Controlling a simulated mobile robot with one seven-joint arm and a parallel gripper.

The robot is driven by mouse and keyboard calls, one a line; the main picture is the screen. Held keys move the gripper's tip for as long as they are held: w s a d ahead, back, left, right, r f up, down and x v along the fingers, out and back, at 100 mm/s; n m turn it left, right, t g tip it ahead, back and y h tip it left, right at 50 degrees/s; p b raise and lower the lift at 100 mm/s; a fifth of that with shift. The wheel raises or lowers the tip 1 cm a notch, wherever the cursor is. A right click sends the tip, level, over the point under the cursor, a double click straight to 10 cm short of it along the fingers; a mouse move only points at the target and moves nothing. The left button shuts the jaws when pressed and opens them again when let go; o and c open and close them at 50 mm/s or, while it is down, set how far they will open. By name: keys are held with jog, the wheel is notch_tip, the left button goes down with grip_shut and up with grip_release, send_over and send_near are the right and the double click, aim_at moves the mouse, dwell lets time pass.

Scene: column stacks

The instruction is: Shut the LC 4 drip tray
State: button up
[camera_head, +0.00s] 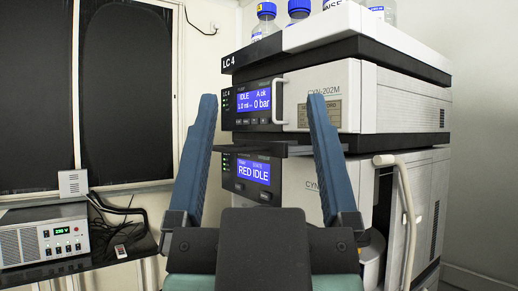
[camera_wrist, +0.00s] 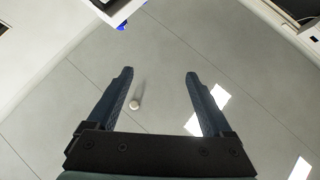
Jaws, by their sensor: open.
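The LC 4 stack (camera_head: 242,62) stands ahead of me in the head view. A thin dark slab, which looks like the drip tray (camera_head: 280,150), juts out between the upper and lower modules. It appears pulled out, but how far I cannot tell. My gripper (camera_head: 262,97) is open and empty, with its two blue fingers raised in front of the stack. The fingers frame the tray from the camera's side and partly cover its ends; I see no contact. In the wrist view my gripper (camera_wrist: 160,73) is open above the floor, and the tray cannot be made out there.
Blue-capped bottles (camera_head: 266,22) stand on top of the stack. A white handle (camera_head: 278,101) sits on the upper module, and a pale curved tube (camera_head: 405,205) runs at the right. A power supply (camera_head: 45,238) with cables sits on a dark bench at left.

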jog(key=shift+a, duration=0.3)
jog(key=shift+c, duration=0.2)
